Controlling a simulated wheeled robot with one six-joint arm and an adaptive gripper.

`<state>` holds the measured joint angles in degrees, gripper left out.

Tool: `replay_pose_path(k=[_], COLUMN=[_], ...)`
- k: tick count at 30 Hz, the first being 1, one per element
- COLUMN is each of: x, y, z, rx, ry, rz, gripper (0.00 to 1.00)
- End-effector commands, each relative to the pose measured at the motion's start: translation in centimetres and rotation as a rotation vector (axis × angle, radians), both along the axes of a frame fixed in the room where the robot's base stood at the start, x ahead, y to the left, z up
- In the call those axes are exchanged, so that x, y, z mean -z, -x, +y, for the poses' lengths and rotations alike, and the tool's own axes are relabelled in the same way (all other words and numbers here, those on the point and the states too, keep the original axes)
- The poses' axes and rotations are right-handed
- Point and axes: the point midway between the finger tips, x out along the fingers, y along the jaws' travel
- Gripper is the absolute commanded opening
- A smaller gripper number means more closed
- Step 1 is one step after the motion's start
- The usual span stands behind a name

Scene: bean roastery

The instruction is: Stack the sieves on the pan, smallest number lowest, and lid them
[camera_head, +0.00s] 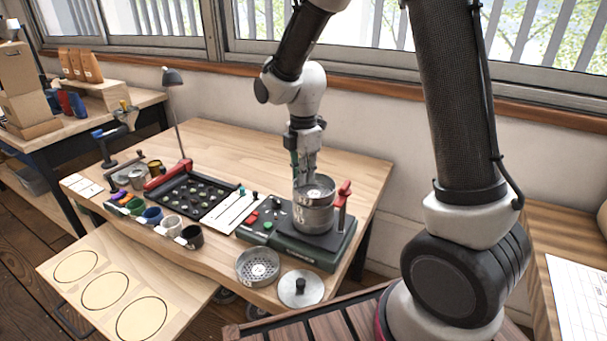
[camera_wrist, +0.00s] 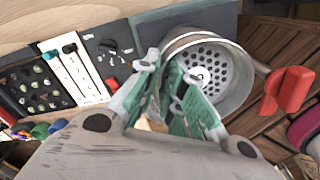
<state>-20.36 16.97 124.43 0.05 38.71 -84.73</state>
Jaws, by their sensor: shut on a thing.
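A stack of metal sieves (camera_head: 312,218) stands upright on the dark green shaker base (camera_head: 285,244); I cannot tell how many pieces it has, and the pan is not distinct. My gripper (camera_head: 309,178) is above the stack, shut on the wall of the top sieve (camera_head: 318,190). In the wrist view my fingers (camera_wrist: 180,95) pinch the left side of that sieve (camera_wrist: 232,85), whose perforated floor shows. Another perforated sieve (camera_head: 258,265) lies on the table in front of the base. The round lid (camera_head: 300,289) with a black knob lies to its right. Numbers are too small to read.
A bean tray (camera_head: 198,195), white strips (camera_head: 232,212) and several cups (camera_head: 172,224) fill the table's left. A lower board with three circles (camera_head: 105,290) is empty. The table's back is clear.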

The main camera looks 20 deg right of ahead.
Motion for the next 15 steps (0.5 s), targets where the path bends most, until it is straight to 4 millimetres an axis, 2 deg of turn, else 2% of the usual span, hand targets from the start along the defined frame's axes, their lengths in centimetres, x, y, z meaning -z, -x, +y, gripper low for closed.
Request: replay_pose_path(k=[15], x=[0.94], y=[0.0], z=[0.0], rx=[0.0], ry=[0.0], rz=[0.001], gripper=[0.0])
